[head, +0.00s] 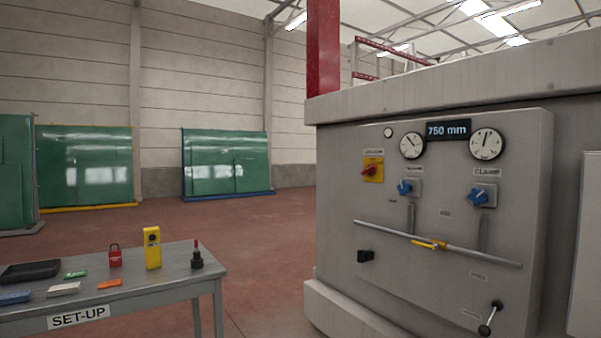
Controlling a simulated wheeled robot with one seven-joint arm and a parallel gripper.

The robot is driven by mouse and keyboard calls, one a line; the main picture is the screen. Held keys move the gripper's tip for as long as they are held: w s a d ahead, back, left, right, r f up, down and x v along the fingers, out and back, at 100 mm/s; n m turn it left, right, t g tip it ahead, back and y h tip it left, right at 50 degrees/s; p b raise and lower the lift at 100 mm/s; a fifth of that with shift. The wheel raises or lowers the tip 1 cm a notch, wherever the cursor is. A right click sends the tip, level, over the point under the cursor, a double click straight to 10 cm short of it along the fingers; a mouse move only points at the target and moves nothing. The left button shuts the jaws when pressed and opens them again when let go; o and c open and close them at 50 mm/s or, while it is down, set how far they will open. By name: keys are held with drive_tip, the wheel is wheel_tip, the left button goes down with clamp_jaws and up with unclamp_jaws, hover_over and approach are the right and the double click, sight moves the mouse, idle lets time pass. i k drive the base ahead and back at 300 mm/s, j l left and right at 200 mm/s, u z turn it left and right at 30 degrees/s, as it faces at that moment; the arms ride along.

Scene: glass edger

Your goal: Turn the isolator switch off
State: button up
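The isolator switch (373,169) is on the upper left of the grey machine panel in the head view. It has a red knob on a yellow square plate, with a small label above it that is too small to read surely. The knob looks roughly horizontal or slightly tilted; I cannot tell which position it marks. Nothing covers it. My gripper is not in view.
The panel (400,290) also carries two blue knobs (405,187), (482,195), dials, a 750 mm display (447,130), and a protruding rail (390,232). A SET-UP table (150,290) with small items stands at left. Red floor between is clear.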

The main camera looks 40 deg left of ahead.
sight(371, 170)
drive_tip(key=u, duration=1.35)
drive_tip(key=i+l+u, duration=0.55)
drive_tip(key=i+u, duration=0.15)
drive_tip(key=i+l, duration=0.05)
drive_tip(key=i, duration=0.05)
